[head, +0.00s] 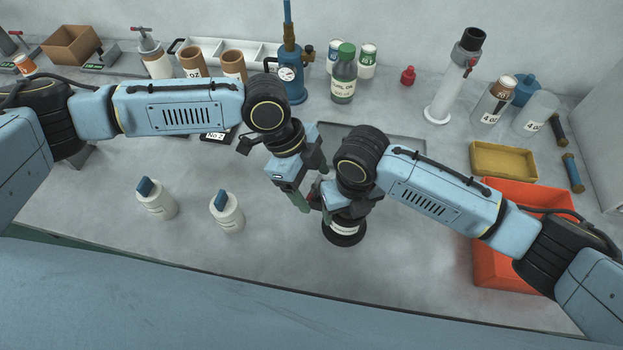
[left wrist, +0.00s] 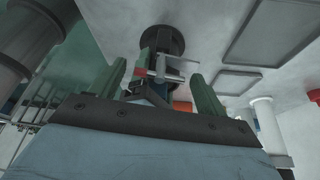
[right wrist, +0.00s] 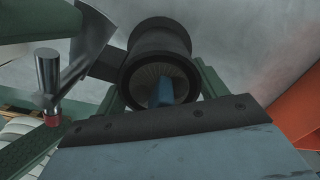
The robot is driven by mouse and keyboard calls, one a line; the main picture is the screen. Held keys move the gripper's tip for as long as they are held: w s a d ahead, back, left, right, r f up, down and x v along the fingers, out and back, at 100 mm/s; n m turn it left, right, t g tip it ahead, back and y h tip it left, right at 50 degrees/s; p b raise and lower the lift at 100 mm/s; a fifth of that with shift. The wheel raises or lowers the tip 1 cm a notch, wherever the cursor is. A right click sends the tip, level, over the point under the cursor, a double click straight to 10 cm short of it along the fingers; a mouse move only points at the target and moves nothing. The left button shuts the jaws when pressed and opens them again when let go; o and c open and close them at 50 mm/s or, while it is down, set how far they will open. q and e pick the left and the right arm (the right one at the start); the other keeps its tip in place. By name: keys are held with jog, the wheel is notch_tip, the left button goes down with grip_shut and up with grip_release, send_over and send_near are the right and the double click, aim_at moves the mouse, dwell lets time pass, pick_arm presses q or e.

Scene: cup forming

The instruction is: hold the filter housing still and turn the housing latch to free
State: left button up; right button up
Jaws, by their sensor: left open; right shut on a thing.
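The filter housing (head: 345,231), dark with a pale band, stands on the bench, largely covered by my right gripper (head: 333,212). In the right wrist view its round dark body (right wrist: 160,42) sits between the green fingers, which are shut on it; something blue shows inside its ring. The housing latch (right wrist: 48,72) looks like a metal peg with a red band, beside a grey plate left of the housing. My left gripper (head: 311,192) is open, its fingers on either side of the peg. In the left wrist view the fingers stand apart with the latch between them; contact cannot be told.
Two white bottles (head: 227,211) with blue caps stand left of the grippers. An orange bin (head: 495,270) and a yellow tray (head: 503,160) lie to the right. A blue gauge cylinder (head: 290,75) and a green-capped bottle (head: 344,75) stand behind. The front middle bench is clear.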

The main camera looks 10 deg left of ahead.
pick_arm(q)
jog(key=c, duration=1)
jog(key=shift+n+t, duration=0.3)
jog(key=shift+n, duration=0.5)
jog(key=o, duration=1)
jog(key=v, duration=1.2)
pick_arm(e)
jog(key=o, duration=1.4)
